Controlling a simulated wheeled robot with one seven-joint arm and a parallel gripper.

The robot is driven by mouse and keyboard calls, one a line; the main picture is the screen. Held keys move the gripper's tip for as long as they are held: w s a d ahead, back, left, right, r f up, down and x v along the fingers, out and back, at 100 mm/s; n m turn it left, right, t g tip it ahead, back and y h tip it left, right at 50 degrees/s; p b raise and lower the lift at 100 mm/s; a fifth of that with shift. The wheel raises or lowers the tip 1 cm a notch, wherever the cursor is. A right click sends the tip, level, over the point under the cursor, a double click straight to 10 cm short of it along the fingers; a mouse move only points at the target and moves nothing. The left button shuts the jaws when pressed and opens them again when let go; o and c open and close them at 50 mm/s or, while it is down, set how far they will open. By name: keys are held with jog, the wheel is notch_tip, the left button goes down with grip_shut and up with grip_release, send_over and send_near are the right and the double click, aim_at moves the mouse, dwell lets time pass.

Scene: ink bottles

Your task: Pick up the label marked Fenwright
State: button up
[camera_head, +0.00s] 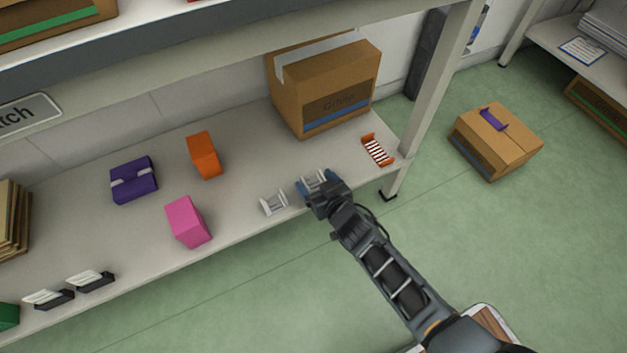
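No label with readable Fenwright text shows. Two small white stands sit near the shelf's front edge. One white stand (273,203) is free, just left of my gripper. The other white stand (313,180) is at my gripper (316,184), seemingly between its blue-tipped fingers. I cannot tell whether the fingers touch it, and the wrist hides part of it. Two dark holders with white cards stand at the front left, one holder (48,299) left of the other (91,281). Their writing is too small to read.
The shelf (240,160) also bears a purple box (133,180), an orange box (204,155), a pink box (188,222), a large carton (325,90) and a striped orange rack (377,150). A post (432,95) stands right. Another carton (495,145) is on the floor.

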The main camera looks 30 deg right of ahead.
jog(key=c, duration=0.7)
